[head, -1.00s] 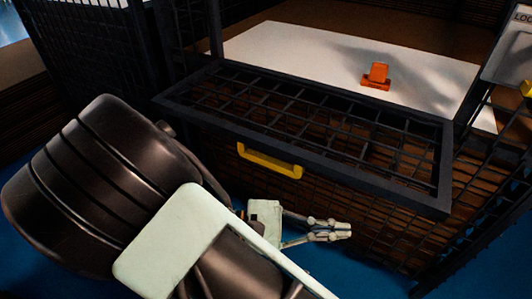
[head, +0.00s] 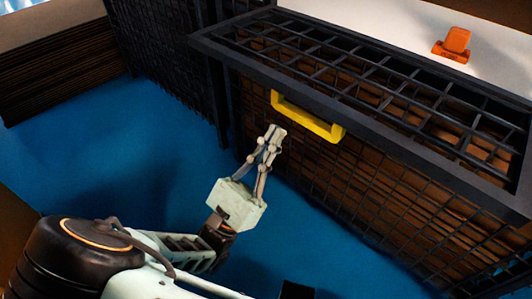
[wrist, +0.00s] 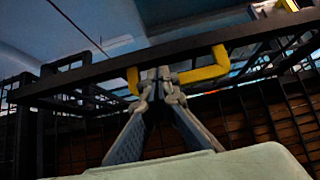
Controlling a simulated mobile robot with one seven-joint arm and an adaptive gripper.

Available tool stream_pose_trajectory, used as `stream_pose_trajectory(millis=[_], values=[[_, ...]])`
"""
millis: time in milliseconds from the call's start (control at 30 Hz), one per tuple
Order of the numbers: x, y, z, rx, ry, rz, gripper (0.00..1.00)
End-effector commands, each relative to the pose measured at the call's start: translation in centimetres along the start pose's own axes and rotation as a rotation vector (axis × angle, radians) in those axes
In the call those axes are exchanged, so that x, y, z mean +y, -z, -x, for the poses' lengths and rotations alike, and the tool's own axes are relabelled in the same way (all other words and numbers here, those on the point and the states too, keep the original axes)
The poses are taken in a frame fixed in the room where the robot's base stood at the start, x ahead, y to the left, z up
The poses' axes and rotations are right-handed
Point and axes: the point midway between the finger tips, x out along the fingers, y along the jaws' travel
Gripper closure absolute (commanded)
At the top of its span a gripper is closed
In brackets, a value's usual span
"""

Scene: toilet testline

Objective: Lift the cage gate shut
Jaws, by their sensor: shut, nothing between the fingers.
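The cage gate (head: 362,102) is a dark frame with a wire grid, folded down and lying roughly level out from the front of the cage. A yellow handle (head: 307,122) hangs on its outer edge. My gripper (head: 273,131) is shut and empty, just left of and below the handle in the head view. In the wrist view the gripper tips (wrist: 160,75) appear in front of the yellow handle (wrist: 205,70), under the gate's edge bar (wrist: 105,70). I cannot tell whether the fingertips touch the handle.
An orange object (head: 453,45) sits on the white board (head: 400,20) inside the cage, behind the gate. Dark mesh panels (head: 165,70) stand at the left. Stacked brown sheets (head: 65,75) lie farther left. Blue floor (head: 120,160) is clear left of the gripper.

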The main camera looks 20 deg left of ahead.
Motion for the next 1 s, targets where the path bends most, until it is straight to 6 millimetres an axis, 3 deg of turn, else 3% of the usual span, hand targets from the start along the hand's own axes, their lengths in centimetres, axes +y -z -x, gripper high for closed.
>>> stream_pose_trajectory(millis=[100, 300, 1000], values=[[-0.1, 0.1, -2.0, 0.002, 0.004, 0.001, 1.0], [0.0, 0.1, -4.1, 0.002, 0.002, 0.0, 1.0], [0.2, -0.3, -5.8, 0.04, 0.003, 0.0, 1.0]])
